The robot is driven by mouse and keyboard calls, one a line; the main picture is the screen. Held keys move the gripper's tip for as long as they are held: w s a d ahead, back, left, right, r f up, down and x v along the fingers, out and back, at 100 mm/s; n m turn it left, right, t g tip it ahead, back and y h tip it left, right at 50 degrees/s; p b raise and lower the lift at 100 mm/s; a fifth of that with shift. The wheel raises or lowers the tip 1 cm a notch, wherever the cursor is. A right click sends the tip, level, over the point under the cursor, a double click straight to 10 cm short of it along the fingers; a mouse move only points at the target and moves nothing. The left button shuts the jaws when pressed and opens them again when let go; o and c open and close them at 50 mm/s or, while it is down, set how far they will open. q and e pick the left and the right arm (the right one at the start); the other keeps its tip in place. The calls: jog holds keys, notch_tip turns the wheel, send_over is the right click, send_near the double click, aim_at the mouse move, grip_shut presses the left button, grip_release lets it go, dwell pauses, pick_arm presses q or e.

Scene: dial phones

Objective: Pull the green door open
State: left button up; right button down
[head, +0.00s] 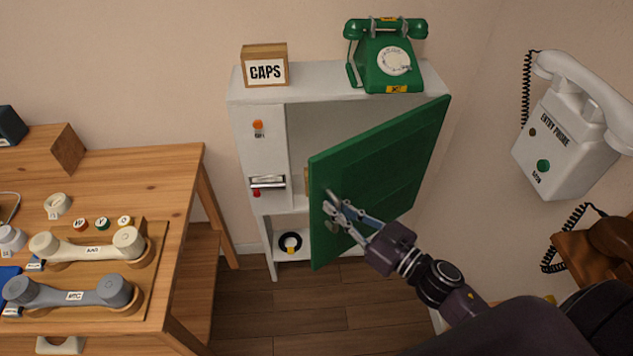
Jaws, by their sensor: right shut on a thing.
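The green door (385,172) belongs to a white cabinet (262,190) against the back wall. It stands partly open, swung out toward me, with its free edge at the left and its far edge at the cabinet's right side. My right gripper (336,208) is shut at the door's left part, on what looks like the door's handle (331,196); the fingers partly hide it. My left gripper is not in view.
A green dial phone (388,62) and a CAPS box (265,66) stand on the cabinet top. A wooden table (150,165) with handsets is at the left. A white entry phone (568,140) hangs at the right. Floor (290,315) shows between table and door.

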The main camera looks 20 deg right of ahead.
jog(key=p+v, duration=0.1)
jog(key=v, duration=0.9)
jog(key=shift+d, duration=0.45)
jog(key=shift+s+f, duration=0.1)
jog(key=c, duration=2)
grip_release()
jog(key=v, duration=1.2)
jog(key=shift+d, duration=0.1)
